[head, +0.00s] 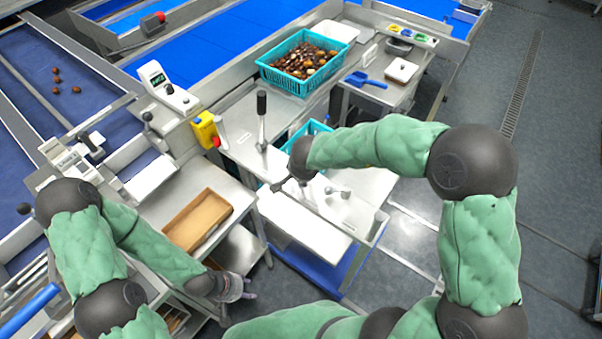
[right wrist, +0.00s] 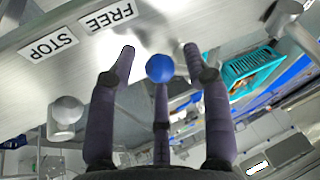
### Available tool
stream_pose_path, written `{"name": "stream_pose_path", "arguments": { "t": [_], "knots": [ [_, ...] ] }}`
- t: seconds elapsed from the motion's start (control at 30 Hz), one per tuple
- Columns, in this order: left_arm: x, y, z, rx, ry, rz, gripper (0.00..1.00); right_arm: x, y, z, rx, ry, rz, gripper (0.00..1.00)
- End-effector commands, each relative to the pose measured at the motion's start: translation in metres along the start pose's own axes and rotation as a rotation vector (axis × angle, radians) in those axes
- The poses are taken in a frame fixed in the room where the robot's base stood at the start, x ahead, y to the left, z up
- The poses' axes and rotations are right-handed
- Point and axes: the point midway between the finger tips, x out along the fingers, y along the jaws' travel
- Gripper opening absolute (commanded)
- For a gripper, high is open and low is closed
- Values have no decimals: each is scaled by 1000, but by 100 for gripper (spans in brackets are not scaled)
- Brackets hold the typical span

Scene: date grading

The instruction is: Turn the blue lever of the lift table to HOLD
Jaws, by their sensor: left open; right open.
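The blue lever's round knob (right wrist: 160,68) shows in the right wrist view, between the spread fingertips of my right gripper (right wrist: 159,58). The gripper is open around it; I cannot tell whether any finger touches it. Labels reading STOP (right wrist: 48,47) and FREE (right wrist: 113,15) are upside down on the metal panel. No HOLD label is legible. In the head view my right gripper (head: 291,184) is over the lift table (head: 306,232), and the blue knob cannot be made out there. My left gripper (head: 243,291) is open and empty at the lower left, away from the lever.
A grey knob (right wrist: 67,112) stands left of the fingers in the right wrist view. A teal crate of dates (head: 298,64) sits behind the lift table. A wooden tray (head: 197,220) lies on the left bench. The floor at right is clear.

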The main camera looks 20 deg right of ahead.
Motion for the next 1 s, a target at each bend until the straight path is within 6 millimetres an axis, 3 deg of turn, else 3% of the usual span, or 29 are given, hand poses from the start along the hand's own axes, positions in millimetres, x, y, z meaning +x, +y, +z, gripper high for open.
{"name": "stream_pose_path", "arguments": {
  "t": [0.17,0.33,0.67,1.0],
  "knots": [
    [0,0,0,0,0,0,46,0,0,0,0,0,0,47],
    [0,0,0,0,0,0,46,0,0,0,0,0,0,0],
    [-5,2,0,0,0,0,46,-1,-1,0,8,1,6,0],
    [-41,15,2,0,0,0,46,-5,-7,3,101,17,47,0]
  ]
}}
